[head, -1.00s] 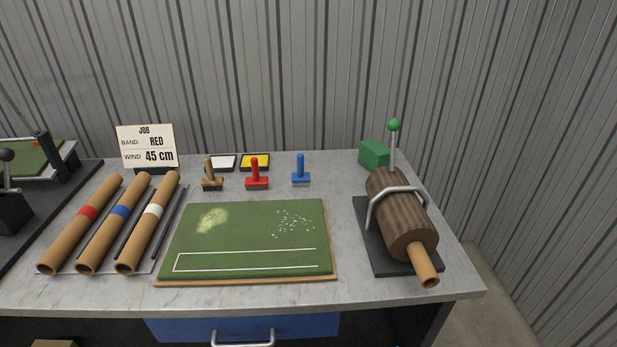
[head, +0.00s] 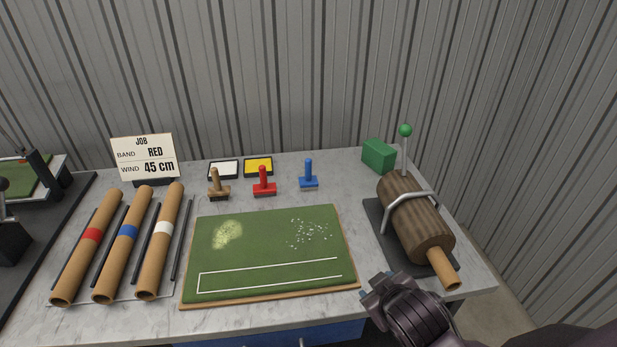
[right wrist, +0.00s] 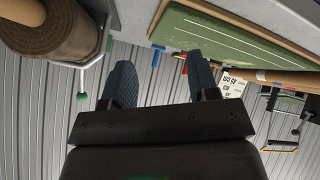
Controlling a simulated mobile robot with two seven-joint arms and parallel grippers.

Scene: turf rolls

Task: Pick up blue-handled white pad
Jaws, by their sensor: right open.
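A stamp-like tool with an upright blue handle (head: 308,170) and blue base stands on the grey bench behind the green turf board. Its underside is largely hidden, so I cannot tell the pad's colour. It also shows small in the right wrist view (right wrist: 157,52), beyond the fingers. My right gripper (head: 373,289) is in the lower right of the head view, at the board's front right corner, well short of the blue tool. Its fingers are apart and empty in the right wrist view (right wrist: 161,82). My left gripper is out of view.
A red-handled tool (head: 264,183) and a tan-handled one (head: 217,186) stand left of the blue one. White (head: 223,169) and yellow (head: 258,166) ink trays lie behind them. A brown roller (head: 415,220) and green box (head: 379,156) are on the right. Banded rolls (head: 127,240) lie left.

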